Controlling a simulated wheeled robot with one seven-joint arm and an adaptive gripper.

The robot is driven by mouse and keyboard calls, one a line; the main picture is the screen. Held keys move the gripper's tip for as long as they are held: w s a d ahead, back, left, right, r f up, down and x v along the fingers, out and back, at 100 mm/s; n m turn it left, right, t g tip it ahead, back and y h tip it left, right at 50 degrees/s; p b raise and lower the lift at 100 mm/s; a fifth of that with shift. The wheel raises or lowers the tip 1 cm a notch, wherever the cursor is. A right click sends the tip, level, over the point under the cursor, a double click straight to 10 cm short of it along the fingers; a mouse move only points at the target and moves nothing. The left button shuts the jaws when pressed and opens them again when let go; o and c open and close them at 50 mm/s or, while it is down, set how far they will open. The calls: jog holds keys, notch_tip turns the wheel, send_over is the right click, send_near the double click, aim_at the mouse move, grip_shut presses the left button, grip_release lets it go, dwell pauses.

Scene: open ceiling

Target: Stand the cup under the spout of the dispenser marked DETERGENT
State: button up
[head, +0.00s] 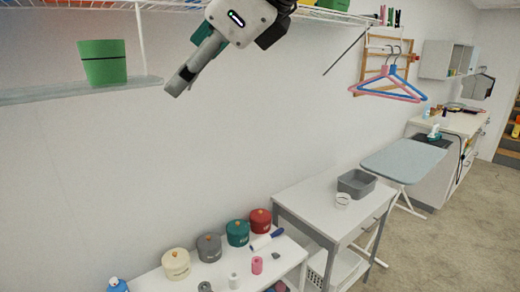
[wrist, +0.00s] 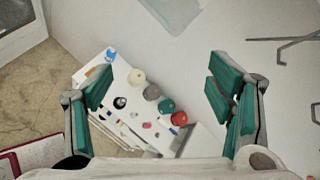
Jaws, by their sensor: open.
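My gripper (head: 190,75) is raised in front of the wall at the top of the head view. In the wrist view its two green-padded fingers (wrist: 160,98) are wide apart with nothing between them. I make out no dispenser marked DETERGENT, no spout and no readable label in either view.
A lower white table (head: 216,275) holds several lidded pots, including a red one (head: 261,220), and spools. A grey bin (head: 356,184) is on the taller table (head: 318,214). A green pot (head: 103,65) stands on a shelf at left. Hangers (head: 388,84) hang right.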

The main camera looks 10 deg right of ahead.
jog(key=s+d+f+n+h, duration=0.2)
jog(key=s+d+f+n, duration=0.2)
jog(key=d+f+n, duration=0.2)
jog(key=s+d+f+n+g+h, duration=0.1)
jog(key=s+d+f+n+h, duration=0.2)
jog(key=s+d+f+n, duration=0.2)
jog(key=s+d+f+n+g+h, duration=0.1)
jog(key=s+d+f+n+h, duration=0.2)
jog(key=d+f+n, duration=0.5)
jog(key=s+d+f, duration=0.1)
jog(key=d+f, duration=0.2)
jog(key=f, duration=0.1)
jog(key=shift+s+d+f+n, duration=0.15)
jog(key=shift+s+n, duration=0.15)
jog(key=shift+s, duration=0.05)
